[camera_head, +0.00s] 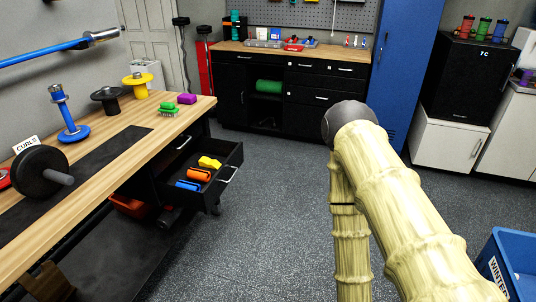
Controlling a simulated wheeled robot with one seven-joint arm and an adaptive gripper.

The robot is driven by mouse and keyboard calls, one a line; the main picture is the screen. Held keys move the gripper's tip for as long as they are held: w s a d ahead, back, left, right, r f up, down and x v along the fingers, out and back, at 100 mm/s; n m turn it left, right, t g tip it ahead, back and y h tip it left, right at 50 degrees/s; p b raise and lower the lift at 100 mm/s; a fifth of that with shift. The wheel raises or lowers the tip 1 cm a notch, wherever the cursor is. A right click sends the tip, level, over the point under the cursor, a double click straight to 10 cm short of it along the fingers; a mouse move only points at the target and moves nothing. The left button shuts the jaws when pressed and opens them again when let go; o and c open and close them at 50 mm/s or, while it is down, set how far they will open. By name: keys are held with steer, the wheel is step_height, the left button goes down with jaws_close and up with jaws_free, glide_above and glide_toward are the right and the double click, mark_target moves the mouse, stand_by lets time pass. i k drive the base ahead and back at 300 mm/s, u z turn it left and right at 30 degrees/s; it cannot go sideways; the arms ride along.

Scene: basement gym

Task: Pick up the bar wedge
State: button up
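I cannot tell for certain which object is the bar wedge. A small yellow wedge-like piece (209,162) lies in the open black drawer (230,176) under the left workbench and fits the name best. An orange piece (199,174) and a blue piece (188,185) lie in front of it in the same drawer. My pale, bamboo-textured arm fills the right middle of the view, bent at a dark joint. Its lower part runs down out of the picture, so my gripper is not visible.
A blue bin (505,268) stands at lower right. The grey floor between bench and arm is clear.

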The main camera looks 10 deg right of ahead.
mark_target(205, 162)
steer(key=z, duration=0.35)
steer(key=i, duration=1.4)
steer(key=u, duration=0.75)
